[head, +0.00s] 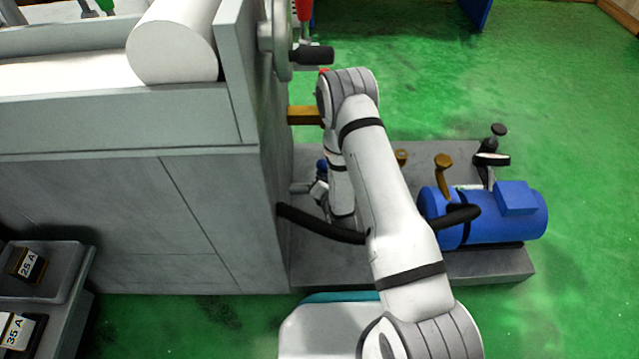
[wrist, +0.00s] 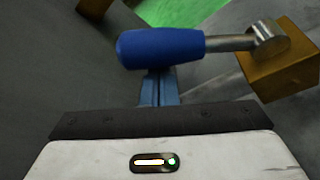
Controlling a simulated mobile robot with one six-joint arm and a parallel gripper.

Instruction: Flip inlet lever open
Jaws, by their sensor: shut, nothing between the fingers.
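The inlet lever shows in the wrist view as a blue handle (wrist: 160,47) on a metal shaft, lying nearly level across the picture. Its shaft runs right to a round metal pivot on a brass block (wrist: 285,65). My gripper (wrist: 157,80) is shut and empty, its blue fingertips close together just below the handle in the picture. The fingertips overlap the handle's lower edge in view; I cannot tell whether they touch it. In the head view my arm reaches down beside the machine's end wall, and the lever is mostly hidden behind it.
The grey machine cabinet (head: 200,205) stands to the left of my arm. A blue motor or pump (head: 500,215) with brass fittings sits on a grey plinth (head: 500,264) at the right. A black hose (head: 320,228) runs from the cabinet past my arm. Green floor is open beyond.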

